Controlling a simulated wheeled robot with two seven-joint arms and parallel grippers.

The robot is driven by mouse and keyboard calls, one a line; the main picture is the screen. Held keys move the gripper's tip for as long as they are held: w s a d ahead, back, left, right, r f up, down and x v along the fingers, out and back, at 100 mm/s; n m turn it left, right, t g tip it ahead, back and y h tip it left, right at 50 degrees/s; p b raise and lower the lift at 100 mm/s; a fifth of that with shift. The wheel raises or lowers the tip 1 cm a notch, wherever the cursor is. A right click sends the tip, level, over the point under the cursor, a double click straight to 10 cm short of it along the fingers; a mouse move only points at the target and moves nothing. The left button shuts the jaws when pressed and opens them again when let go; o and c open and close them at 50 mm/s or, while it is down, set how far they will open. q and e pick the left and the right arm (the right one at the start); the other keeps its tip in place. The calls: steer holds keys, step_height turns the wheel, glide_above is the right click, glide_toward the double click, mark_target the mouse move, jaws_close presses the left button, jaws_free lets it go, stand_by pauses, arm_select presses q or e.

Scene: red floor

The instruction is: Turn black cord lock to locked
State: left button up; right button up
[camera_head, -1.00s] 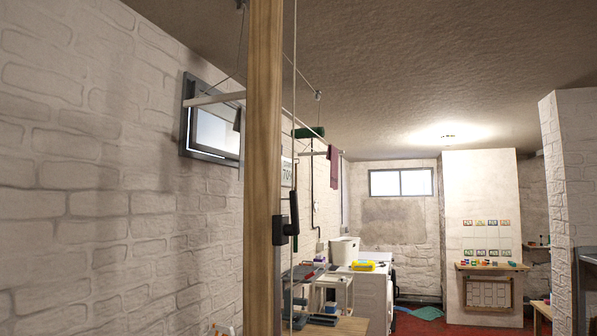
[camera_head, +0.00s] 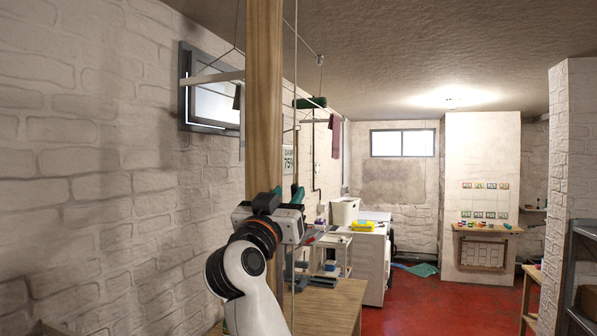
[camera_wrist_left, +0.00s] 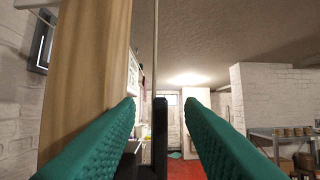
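The black cord lock (camera_wrist_left: 160,137) shows in the left wrist view as an upright black lever, with a darker block at its lower left by the wooden post (camera_wrist_left: 88,75). The post also stands upright in the head view (camera_head: 264,100). My left gripper (camera_head: 288,192) is in front of the post at the lock's height and hides most or all of the lock there. In the left wrist view its two green ribbed fingers (camera_wrist_left: 160,112) are apart, with the lever seen in the gap between them. Whether they touch it I cannot tell. My right gripper is in neither view.
A thin pale cord (camera_head: 295,130) runs down beside the post. A wooden table (camera_head: 335,300) stands below my arm, and a white brick wall (camera_head: 90,170) lies to the left. Red floor (camera_head: 430,305) is open to the right.

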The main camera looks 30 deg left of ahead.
mark_target(296, 184)
arm_select(q)
steer(key=p+x, duration=0.2)
steer(key=x, duration=0.4)
steer(key=shift+r, duration=0.2)
steer(key=shift+w+a+p, duration=0.15)
steer(key=shift+w+p, duration=0.2)
steer(key=shift+w, duration=0.1)
jaws_close()
